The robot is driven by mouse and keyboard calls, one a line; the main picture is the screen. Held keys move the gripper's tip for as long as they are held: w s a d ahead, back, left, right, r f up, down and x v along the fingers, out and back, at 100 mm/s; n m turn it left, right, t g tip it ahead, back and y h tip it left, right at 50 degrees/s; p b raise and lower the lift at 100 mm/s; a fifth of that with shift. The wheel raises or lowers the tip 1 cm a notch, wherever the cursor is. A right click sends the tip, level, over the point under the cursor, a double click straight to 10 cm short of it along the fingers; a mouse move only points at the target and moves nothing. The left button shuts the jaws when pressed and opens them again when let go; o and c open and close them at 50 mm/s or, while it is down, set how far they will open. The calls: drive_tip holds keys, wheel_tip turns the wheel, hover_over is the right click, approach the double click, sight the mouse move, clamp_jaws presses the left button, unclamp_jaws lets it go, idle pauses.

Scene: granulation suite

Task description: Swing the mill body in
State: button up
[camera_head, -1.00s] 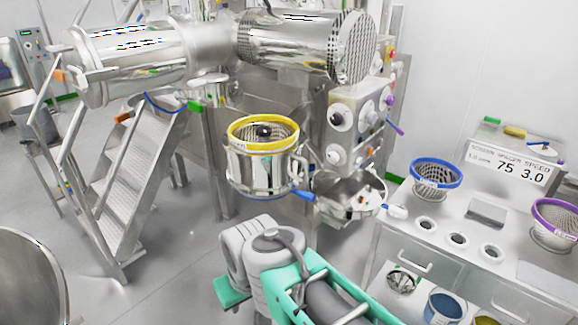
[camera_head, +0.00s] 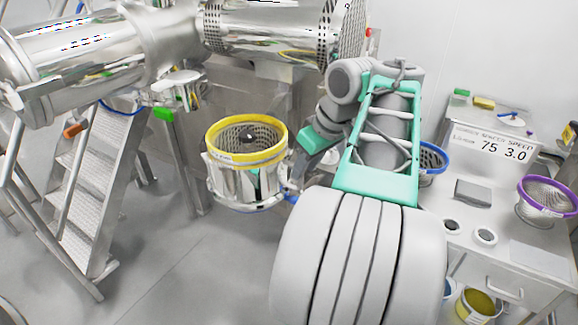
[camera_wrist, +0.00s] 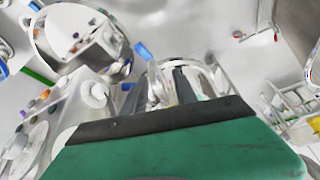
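The mill body (camera_head: 232,182) is a steel drum left of my arm in the head view, upright, with a yellow-rimmed screen (camera_head: 247,142) in its top. A blue handle (camera_head: 291,197) sticks out at its right side, close to my arm. In the wrist view, a curved shiny steel surface (camera_wrist: 205,80) that looks like the mill body lies just beyond my gripper (camera_wrist: 165,125), and a blue handle (camera_wrist: 143,50) stands near it. The gripper shows there as a green block with a black edge.
A stepped platform (camera_head: 95,190) stands at left. Large steel cylinders (camera_head: 95,55) hang above. A bench at right carries a blue-rimmed screen (camera_head: 432,158), partly hidden by my arm, a purple-rimmed screen (camera_head: 546,195) and a sign (camera_head: 492,143). The floor (camera_head: 190,265) in front of the drum is clear.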

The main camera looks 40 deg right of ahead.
sight(301, 186)
drive_tip(key=shift+n, duration=0.3)
drive_tip(key=x, duration=0.2)
drive_tip(key=d+b+x, duration=0.1)
drive_tip(key=x, duration=0.1)
drive_tip(key=b+x, duration=0.1)
drive_tip(key=x, duration=0.2)
drive_tip(key=shift+w+d, duration=0.15)
drive_tip(key=shift+d, duration=0.15)
clamp_jaws()
idle(0.9)
